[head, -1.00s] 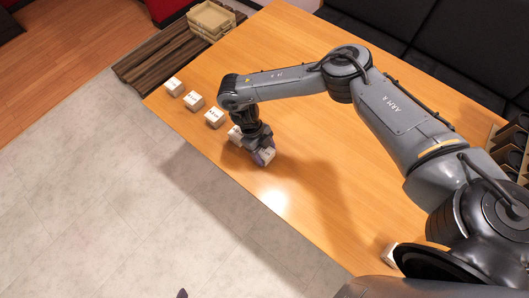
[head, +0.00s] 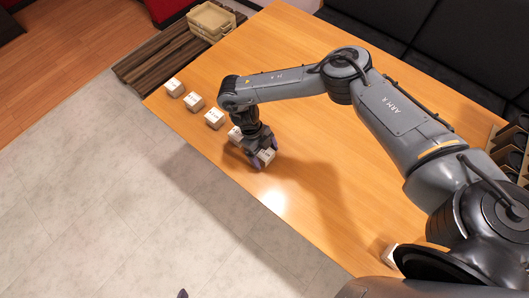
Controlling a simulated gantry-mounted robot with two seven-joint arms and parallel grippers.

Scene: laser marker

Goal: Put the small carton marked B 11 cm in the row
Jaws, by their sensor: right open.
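Small white cartons stand in a diagonal row along the table's edge: the first carton (head: 174,87), the second (head: 194,101), the third (head: 214,118), a fourth partly hidden behind my gripper (head: 236,134), and one at the near end (head: 267,157). Their marks are too small to read, so I cannot tell which is B. My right gripper (head: 264,159) is open, pointing down, with its fingers on either side of the near-end carton, which rests on the table. A dark tip at the bottom edge may be my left gripper (head: 183,293); its jaws cannot be made out.
Another white carton (head: 390,254) sits at the table's near right, partly hidden by my arm. The wooden table (head: 330,200) is clear in the middle. Beige trays (head: 210,18) lie on a slatted bench (head: 155,55) beyond the far left end. A dark sofa stands behind.

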